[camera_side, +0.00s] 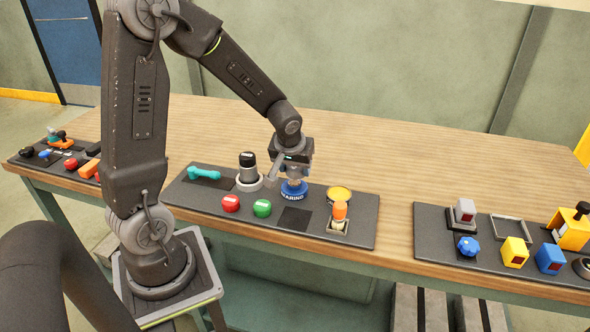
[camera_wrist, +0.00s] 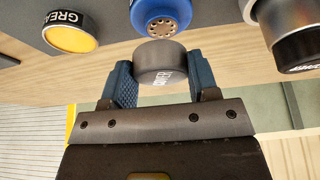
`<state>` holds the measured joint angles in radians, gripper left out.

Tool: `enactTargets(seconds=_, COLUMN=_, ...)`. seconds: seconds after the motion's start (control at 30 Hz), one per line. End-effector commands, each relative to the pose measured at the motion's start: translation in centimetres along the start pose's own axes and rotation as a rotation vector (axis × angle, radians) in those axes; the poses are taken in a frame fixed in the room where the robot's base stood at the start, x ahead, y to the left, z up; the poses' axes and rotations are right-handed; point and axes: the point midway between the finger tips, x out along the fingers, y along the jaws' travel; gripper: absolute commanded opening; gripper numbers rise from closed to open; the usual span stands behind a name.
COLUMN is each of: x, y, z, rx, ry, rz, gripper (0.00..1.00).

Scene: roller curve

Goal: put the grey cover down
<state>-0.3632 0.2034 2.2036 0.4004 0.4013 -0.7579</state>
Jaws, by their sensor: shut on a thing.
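The grey cover (camera_wrist: 160,65) is a short dark grey round cap with pale lettering on its side. My gripper (camera_wrist: 158,82) is shut on it, with a blue finger pad on each side. In the side view my gripper (camera_side: 293,174) is low over the dark mat, just above a blue round piece (camera_side: 293,189) with white lettering. In the wrist view this blue piece (camera_wrist: 162,16) shows a ring of small holes, right beside the cover. I cannot tell whether the two touch. The cover is mostly hidden in the side view.
The mat (camera_side: 185,190) also holds a black-and-grey cylinder (camera_side: 249,168), a teal tool (camera_side: 204,173), a red button (camera_side: 231,203), a green button (camera_side: 262,208), a yellow tin (camera_side: 339,194) and an orange-topped piece (camera_side: 340,212). A black square (camera_side: 295,218) at the front is bare.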

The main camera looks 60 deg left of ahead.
Motion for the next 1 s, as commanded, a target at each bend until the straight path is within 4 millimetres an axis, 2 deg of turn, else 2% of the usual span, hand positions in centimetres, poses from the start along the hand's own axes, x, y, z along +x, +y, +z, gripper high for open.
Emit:
enactTargets(seconds=0.2, x=-1.4, y=0.0, z=-0.6, rx=0.001, ry=0.002, rz=0.000, gripper=0.05)
enactTargets(seconds=0.57, x=-1.8, y=-0.3, z=-0.5, rx=-0.010, ry=0.000, rz=-0.004, gripper=0.05)
enactTargets(seconds=0.73, x=-3.8, y=-2.9, z=0.7, rx=-0.102, ry=0.002, rz=-0.040, gripper=0.05)
enactTargets(seconds=1.0, x=-6.9, y=-7.5, z=4.1, rx=-0.287, ry=0.001, rz=-0.117, gripper=0.05)
